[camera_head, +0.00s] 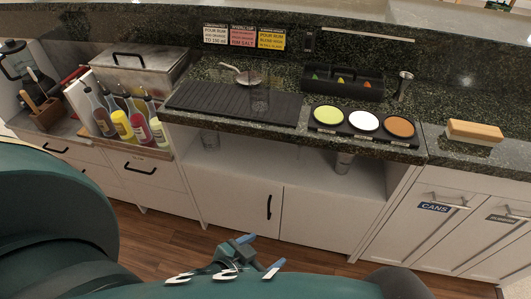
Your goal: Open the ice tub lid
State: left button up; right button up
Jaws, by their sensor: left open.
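The ice tub (150,83) is a steel box set into the counter at the upper left, behind the bottles. Its flat steel lid (155,59) lies shut on top, with a black bar handle (130,55) on it. My left gripper (259,254) shows at the bottom middle with blue-tipped fingers apart, empty, in front of the white cabinets and well away from the tub. My right gripper is not in view.
Several bottles (123,125) stand in a rack just in front of the tub. A dark drain mat (235,101) with a glass and a tray of three coloured dishes (363,121) lie on the counter. Wood floor (165,235) is open before the cabinets.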

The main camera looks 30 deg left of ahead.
aim_at(141, 56)
jog(key=u, duration=1.7)
